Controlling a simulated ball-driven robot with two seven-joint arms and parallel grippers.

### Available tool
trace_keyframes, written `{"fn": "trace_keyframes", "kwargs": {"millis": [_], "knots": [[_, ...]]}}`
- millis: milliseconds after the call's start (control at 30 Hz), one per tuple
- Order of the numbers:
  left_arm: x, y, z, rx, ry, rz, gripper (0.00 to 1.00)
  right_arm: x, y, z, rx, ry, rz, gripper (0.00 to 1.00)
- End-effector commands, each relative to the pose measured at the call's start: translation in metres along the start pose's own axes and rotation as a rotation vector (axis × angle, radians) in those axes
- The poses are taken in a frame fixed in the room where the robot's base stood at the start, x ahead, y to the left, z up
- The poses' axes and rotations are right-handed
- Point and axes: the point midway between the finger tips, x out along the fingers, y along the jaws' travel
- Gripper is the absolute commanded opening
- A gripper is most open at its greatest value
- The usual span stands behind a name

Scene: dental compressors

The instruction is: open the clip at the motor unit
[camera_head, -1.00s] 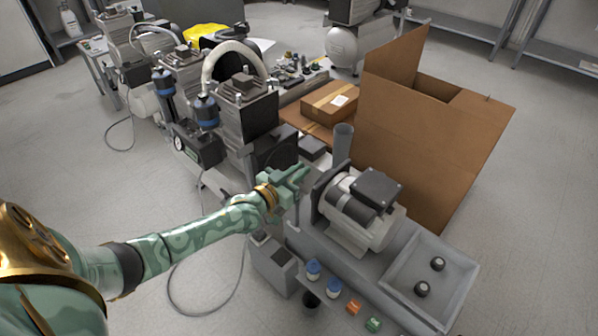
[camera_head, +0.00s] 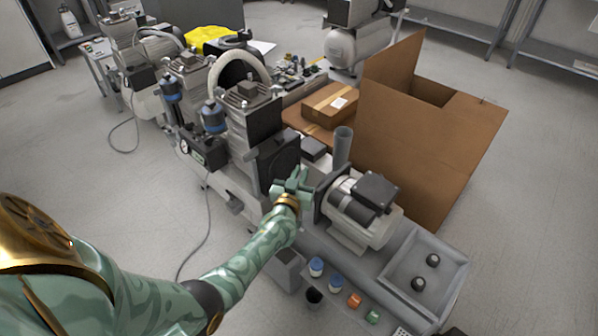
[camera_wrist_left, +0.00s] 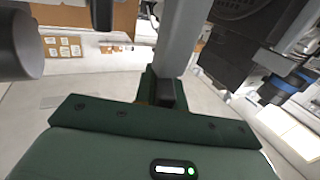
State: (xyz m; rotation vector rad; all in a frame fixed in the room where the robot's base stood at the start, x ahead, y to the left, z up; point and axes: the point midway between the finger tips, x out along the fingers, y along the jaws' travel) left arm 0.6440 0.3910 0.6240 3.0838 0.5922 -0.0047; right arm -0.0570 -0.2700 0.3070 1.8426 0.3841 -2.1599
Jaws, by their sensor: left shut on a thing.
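The motor unit (camera_head: 360,210), a grey ribbed motor with a black box on top, sits on a grey bench at the middle right. My left gripper (camera_head: 293,183) is just left of the motor's dark flange, between it and the black fan face of the compressor (camera_head: 250,120). In the left wrist view, a grey bar (camera_wrist_left: 182,45) rises from between the jaws (camera_wrist_left: 166,95). The jaws are shut on this bar, which I take to be the clip. Whether the clip is open or closed I cannot tell. My right gripper is out of view.
A tall open cardboard box (camera_head: 425,130) stands behind the motor. A grey tray (camera_head: 435,240) with dark knobs lies to its right. Small bottles (camera_head: 316,267) and coloured pieces (camera_head: 354,300) line the front edge. A grey upright tube (camera_head: 342,148) stands behind the flange.

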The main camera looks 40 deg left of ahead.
Motion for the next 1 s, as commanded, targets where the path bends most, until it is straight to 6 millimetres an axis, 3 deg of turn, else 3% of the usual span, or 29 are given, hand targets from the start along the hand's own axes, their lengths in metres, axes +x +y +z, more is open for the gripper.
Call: {"fn": "trace_keyframes", "kwargs": {"millis": [500,1000], "knots": [[-0.002,-0.005,0.004,-0.003,-0.003,-0.432,0.00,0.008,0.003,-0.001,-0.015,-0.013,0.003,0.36],[-0.003,-0.009,0.001,0.001,0.001,-0.594,0.00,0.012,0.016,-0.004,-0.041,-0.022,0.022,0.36]]}}
